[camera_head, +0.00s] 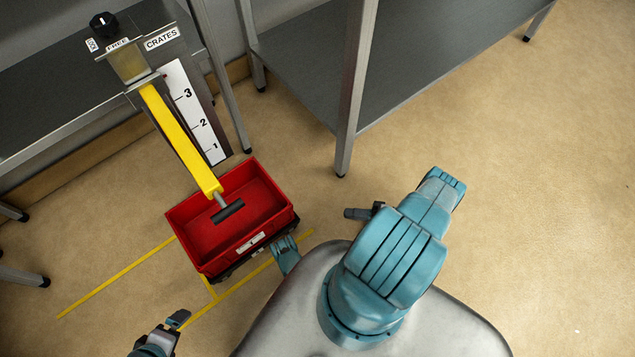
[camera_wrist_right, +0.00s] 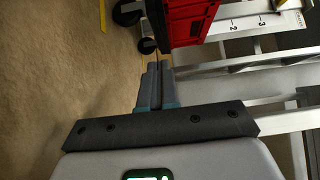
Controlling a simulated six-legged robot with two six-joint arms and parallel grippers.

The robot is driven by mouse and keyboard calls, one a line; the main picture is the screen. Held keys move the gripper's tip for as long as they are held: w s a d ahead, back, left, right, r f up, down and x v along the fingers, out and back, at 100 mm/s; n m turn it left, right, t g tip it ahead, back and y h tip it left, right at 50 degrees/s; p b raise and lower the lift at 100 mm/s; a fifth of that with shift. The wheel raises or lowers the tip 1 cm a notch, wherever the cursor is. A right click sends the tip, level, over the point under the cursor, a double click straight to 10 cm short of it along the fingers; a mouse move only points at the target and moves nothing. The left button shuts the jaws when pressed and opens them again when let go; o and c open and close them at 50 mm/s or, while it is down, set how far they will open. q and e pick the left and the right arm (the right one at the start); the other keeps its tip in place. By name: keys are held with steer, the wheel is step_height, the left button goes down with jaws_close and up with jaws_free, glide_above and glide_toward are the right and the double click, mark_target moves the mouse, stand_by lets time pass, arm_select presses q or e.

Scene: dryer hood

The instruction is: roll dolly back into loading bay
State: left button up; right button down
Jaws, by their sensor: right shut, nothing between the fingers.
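The dolly (camera_wrist_right: 127,13) shows its black wheels in the right wrist view; in the head view it is mostly hidden under a red crate (camera_head: 192,243). The red crate also shows in the right wrist view (camera_wrist_right: 188,22). They stand at the upper right end of the yellow floor lines (camera_head: 118,277), below the post marked CRATES. My right gripper (camera_head: 350,213) is shut and empty, to the right of the crate. In the right wrist view its fingertips (camera_wrist_right: 157,66) point toward the dolly wheels. My left gripper (camera_head: 180,319) is at the bottom left, apart from the crate; its jaw opening is unclear.
A yellow arm (camera_head: 178,135) with a dark crossbar reaches down over the crate from a post with a black knob (camera_head: 103,24). A white scale (camera_head: 195,115) stands beside it. Metal table legs (camera_head: 352,110) stand behind. Open floor (camera_head: 530,200) lies to the right.

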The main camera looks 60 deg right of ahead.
steer(key=shift+w+a, duration=0.15)
steer(key=shift+w, duration=0.15)
steer(key=x, duration=0.8)
steer(key=shift+w+a+r, duration=0.1)
steer(key=shift+w+a, duration=0.15)
steer(key=shift+w, duration=0.05)
steer(key=a, duration=0.1)
steer(key=w+a, duration=0.1)
steer(key=a, duration=0.1)
steer(key=shift+w+a, duration=0.1)
steer(key=shift+w, duration=0.15)
steer(key=shift+w+a, duration=0.1)
steer(key=shift+a, duration=0.3)
steer(key=shift+a, duration=0.1)
